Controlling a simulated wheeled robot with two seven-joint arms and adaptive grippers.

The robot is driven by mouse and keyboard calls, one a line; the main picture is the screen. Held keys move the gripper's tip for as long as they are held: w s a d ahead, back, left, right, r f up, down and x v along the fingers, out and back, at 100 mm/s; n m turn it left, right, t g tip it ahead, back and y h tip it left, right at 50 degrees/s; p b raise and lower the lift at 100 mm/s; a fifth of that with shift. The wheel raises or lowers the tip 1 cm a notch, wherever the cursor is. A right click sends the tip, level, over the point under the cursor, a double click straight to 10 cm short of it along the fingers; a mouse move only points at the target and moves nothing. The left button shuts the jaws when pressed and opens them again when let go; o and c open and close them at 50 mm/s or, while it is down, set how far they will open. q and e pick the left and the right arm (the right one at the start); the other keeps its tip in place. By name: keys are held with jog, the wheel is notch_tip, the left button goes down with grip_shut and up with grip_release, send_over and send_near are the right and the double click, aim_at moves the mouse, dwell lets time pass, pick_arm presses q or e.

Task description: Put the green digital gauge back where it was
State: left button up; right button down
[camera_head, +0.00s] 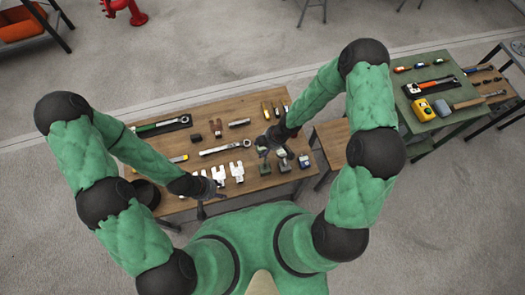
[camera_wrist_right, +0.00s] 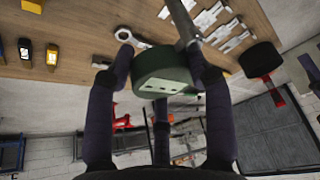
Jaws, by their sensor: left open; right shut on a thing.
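The green digital gauge (camera_wrist_right: 163,72) is in the right wrist view, with a grey stem running up from it. My right gripper (camera_wrist_right: 162,62) is shut on it, with a dark finger on each side. My left gripper (camera_head: 205,203) is open and apart from the gauges, at the table's near edge.
The wooden table (camera_head: 215,122) holds a large wrench (camera_head: 225,147), white open-end heads (camera_head: 218,175) and a ratchet on a black mat (camera_head: 160,126). A green table (camera_head: 425,62) with a yellow meter (camera_head: 423,109) stands to the right.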

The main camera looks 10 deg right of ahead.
jog(key=shift+w+a+f+b, duration=0.1)
jog(key=shift+f+b, duration=0.2)
jog(key=shift+f, duration=0.6)
jog(key=shift+w+a+f+b, duration=0.1)
jog(key=shift+f+b, duration=0.2)
jog(key=shift+f, duration=0.55)
jog(key=shift+c, duration=2.4)
grip_release()
jog(key=shift+s, duration=0.1)
jog(key=p+v, duration=0.7)
jog(key=v, duration=0.5)
jog(key=s+a+f+m, duration=0.1)
jog(key=s+a+m, duration=0.1)
jog(key=s+m, duration=0.4)
jog(key=s+a+f+m+g, duration=0.1)
jog(key=s+a+m, duration=0.2)
jog(key=s+m, duration=0.3)
jog(key=shift+s+a+m, duration=0.25)
jog(key=shift+a+m, duration=0.1)
jog(key=shift+m, duration=1.75)
